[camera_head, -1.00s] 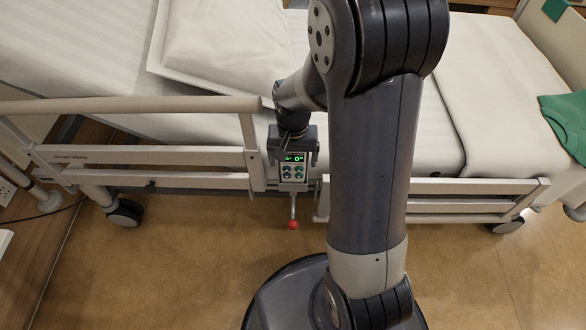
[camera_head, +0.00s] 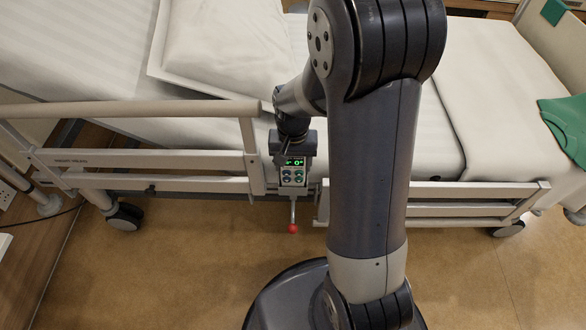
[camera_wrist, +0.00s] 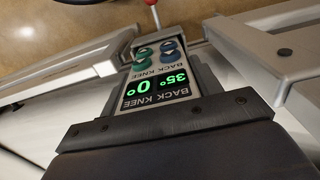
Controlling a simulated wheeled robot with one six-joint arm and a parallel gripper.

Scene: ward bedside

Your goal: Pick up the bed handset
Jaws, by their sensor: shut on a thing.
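A red-tipped lever (camera_head: 292,229) hangs just below the handset. The left bed rail (camera_head: 130,108) and the right lower rail (camera_head: 450,206) flank it. A pillow (camera_head: 225,45) and green cloth (camera_head: 568,125) lie on the bed. The floor (camera_head: 180,265) in front is bare.

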